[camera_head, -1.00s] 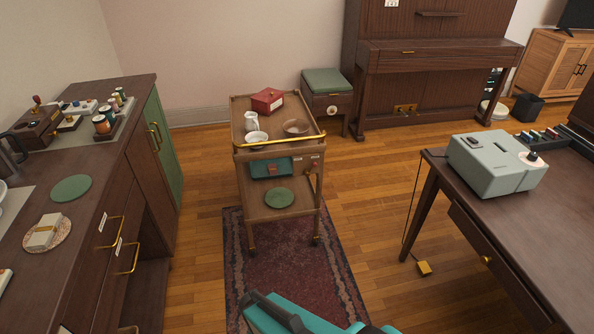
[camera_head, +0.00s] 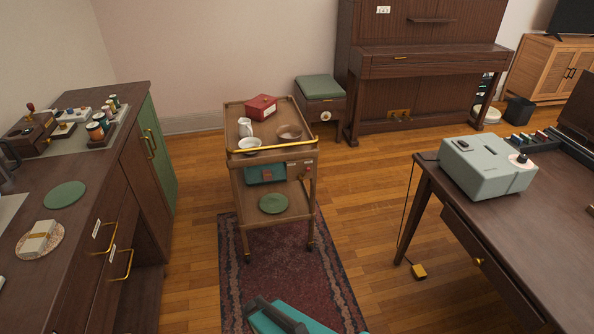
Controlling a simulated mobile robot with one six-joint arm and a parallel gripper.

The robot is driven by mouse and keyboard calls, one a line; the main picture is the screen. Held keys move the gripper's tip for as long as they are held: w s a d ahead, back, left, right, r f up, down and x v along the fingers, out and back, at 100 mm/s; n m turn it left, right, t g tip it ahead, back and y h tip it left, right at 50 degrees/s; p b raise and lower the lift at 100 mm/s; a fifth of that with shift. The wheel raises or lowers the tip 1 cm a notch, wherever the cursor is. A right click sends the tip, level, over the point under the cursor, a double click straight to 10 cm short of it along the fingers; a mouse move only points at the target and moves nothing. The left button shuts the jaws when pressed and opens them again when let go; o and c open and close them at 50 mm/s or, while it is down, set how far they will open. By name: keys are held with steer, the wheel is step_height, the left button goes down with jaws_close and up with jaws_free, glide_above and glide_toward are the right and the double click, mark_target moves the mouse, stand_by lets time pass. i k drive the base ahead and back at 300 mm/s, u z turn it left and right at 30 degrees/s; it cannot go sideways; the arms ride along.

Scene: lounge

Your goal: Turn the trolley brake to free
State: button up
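The wooden trolley (camera_head: 236,188) stands on the rug in the middle of the view, with a brass push bar along its near top edge. A teal part of my arm with a dark end shows at the bottom edge, well short of the trolley. My gripper's fingertips cannot be made out.
A red box (camera_head: 261,107), white jug (camera_head: 245,127), cup and bowl (camera_head: 289,132) are on the trolley's top. A long counter (camera_head: 100,195) is at left, a desk (camera_head: 500,235) at right. The rug (camera_head: 290,275) in front of the trolley is clear.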

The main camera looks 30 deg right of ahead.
mark_target(305, 174)
steer(key=z, duration=0.05)
steer(key=i, duration=0.9)
steer(key=u, duration=0.05)
